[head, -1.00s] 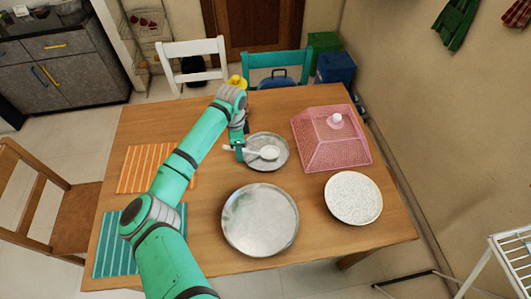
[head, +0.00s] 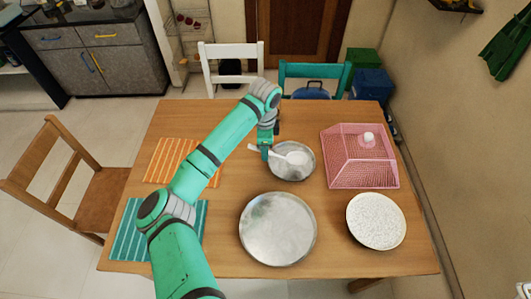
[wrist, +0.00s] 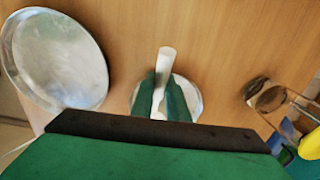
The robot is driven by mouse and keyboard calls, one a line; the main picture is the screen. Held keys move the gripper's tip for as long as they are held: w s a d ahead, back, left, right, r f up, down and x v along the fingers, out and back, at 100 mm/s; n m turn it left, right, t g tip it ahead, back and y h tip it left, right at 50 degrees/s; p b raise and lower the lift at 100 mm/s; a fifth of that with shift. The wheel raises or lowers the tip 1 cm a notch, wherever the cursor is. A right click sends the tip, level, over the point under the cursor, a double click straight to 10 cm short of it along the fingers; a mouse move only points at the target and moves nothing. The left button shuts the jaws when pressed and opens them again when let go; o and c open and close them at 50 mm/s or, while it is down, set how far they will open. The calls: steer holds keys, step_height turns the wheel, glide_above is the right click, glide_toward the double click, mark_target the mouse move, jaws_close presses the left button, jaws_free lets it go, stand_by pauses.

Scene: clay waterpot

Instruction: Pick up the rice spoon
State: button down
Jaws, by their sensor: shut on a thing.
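The white rice spoon (head: 297,158) lies over the small round metal dish (head: 292,174) near the middle of the table in the head view. Its handle points left. My gripper (head: 266,153) is shut on the spoon's handle at the left rim of the dish. In the wrist view, the handle (wrist: 167,55) stands out between the green fingers of my gripper (wrist: 162,95), with the dish (wrist: 190,90) behind them. I cannot tell whether the spoon touches the dish.
A large metal tray (head: 277,229) is in front, a speckled plate (head: 376,221) at right and a pink mesh cover (head: 360,165) behind it. Orange (head: 165,160) and teal (head: 150,228) striped mats lie at left. Chairs stand around the table (head: 225,240).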

steer(key=s+a+r, duration=0.1)
steer(key=s+r, duration=0.6)
steer(key=s, duration=0.5)
steer(key=shift+r, duration=0.25)
steer(key=shift+w, duration=0.1)
